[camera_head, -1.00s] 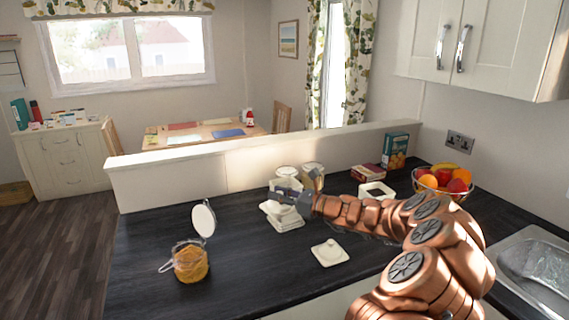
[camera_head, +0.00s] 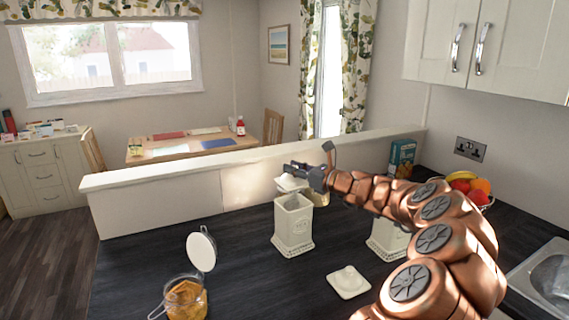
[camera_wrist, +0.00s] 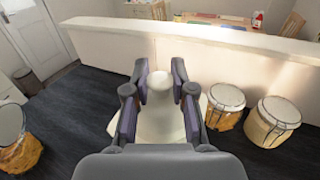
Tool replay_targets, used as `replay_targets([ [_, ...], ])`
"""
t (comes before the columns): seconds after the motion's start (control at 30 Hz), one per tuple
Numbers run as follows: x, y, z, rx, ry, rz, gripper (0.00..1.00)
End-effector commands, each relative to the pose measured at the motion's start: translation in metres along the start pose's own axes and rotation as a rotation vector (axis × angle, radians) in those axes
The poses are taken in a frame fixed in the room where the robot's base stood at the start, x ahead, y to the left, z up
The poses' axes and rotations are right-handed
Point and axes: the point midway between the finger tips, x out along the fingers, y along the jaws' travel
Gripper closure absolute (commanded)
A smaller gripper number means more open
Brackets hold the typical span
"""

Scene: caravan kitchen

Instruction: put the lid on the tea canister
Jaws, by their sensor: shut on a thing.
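My gripper (camera_head: 303,172) is shut on the knob of a cream lid (camera_head: 290,184). In the wrist view the gripper (camera_wrist: 160,88) has the knob between its fingers, and the wide lid (camera_wrist: 158,124) spreads below them. A cream square canister (camera_head: 293,228) stands upright on the dark counter directly below the lid in the head view. The lid seems to be just above its top; contact cannot be told. A similar canister (camera_head: 386,240) is partly hidden behind my arm. Any lettering is too small to read. Another cream lid (camera_head: 348,282) lies flat on the counter.
A clip jar (camera_head: 185,299) with its lid raised stands at the front left. Two round-topped jars (camera_wrist: 226,98) (camera_wrist: 276,116) stand right of the gripper in the wrist view. A low partition (camera_head: 240,180) runs behind. A fruit bowl (camera_head: 468,190) and sink (camera_head: 545,280) are right.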

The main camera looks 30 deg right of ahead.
Motion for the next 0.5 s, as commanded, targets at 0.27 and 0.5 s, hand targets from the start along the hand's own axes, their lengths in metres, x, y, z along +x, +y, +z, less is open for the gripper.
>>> replay_targets([
  [0.27,0.001,0.001,-0.008,0.000,-0.001,0.001,1.00],
  [0.5,0.000,0.001,-0.028,0.001,-0.001,0.001,1.00],
])
